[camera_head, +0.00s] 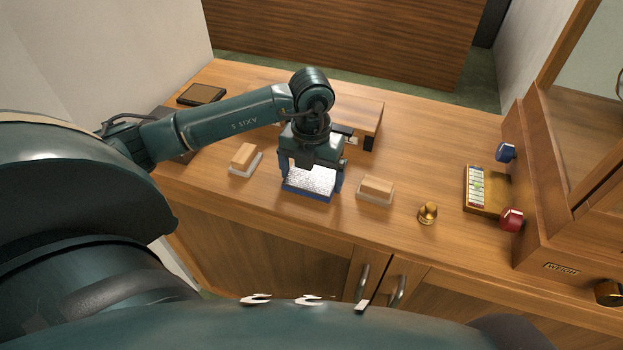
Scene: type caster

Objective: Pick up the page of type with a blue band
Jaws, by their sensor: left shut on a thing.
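The page of type with a blue band (310,181) is a small block with a silvery, textured top and a blue edge. It is near the front of the wooden counter, in the middle of the head view. My left gripper (312,174) comes down over it from above and is shut on it, with a finger at its left and right sides. I cannot tell whether the page touches the counter or is lifted slightly. The gripper body hides the page's back part. My right gripper is not in view.
Wooden blocks on pale bases stand left (244,157) and right (376,189) of the page. A brass knob-like piece (428,212) and a tray of small pieces (482,191) are further right, by a wooden cabinet (560,190). A raised wooden stand (365,116) is behind my gripper.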

